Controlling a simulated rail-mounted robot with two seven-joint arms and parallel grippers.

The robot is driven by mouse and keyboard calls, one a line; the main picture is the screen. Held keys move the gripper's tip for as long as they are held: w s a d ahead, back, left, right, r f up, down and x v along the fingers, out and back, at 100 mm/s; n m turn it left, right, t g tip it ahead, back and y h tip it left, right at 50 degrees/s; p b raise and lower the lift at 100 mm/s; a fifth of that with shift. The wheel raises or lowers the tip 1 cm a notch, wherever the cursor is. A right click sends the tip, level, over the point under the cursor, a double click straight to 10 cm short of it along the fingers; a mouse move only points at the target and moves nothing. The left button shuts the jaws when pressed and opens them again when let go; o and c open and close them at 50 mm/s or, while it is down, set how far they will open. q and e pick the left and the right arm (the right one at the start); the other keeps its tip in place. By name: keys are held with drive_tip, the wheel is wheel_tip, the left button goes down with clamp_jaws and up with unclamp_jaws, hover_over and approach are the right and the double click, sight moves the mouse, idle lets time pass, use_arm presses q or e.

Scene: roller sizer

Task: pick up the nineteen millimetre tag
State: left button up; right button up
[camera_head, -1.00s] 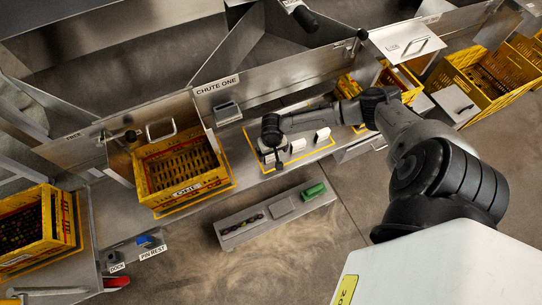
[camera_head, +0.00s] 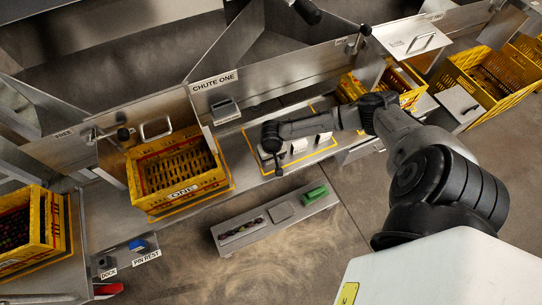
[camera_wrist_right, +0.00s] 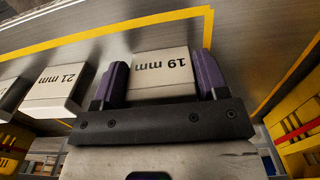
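The nineteen millimetre tag (camera_wrist_right: 162,72) is a pale block with "19 mm" on its face, upside down in the right wrist view. My right gripper (camera_wrist_right: 162,82) has one purple finger on each side of it. The fingers stand close to the tag's sides and look open; firm contact does not show. In the head view my right gripper (camera_head: 272,145) is over the leftmost of the pale tags and partly hides it. My left gripper is not in view.
A "21 mm" tag (camera_wrist_right: 55,90) sits beside it, with another block further left. A yellow line borders the tag area. Crate ONE (camera_head: 180,200) stands left of it. A grey tray (camera_head: 245,238) with small items and a green block (camera_head: 314,194) lies in front.

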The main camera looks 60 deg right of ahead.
drive_tip(key=c, duration=0.5)
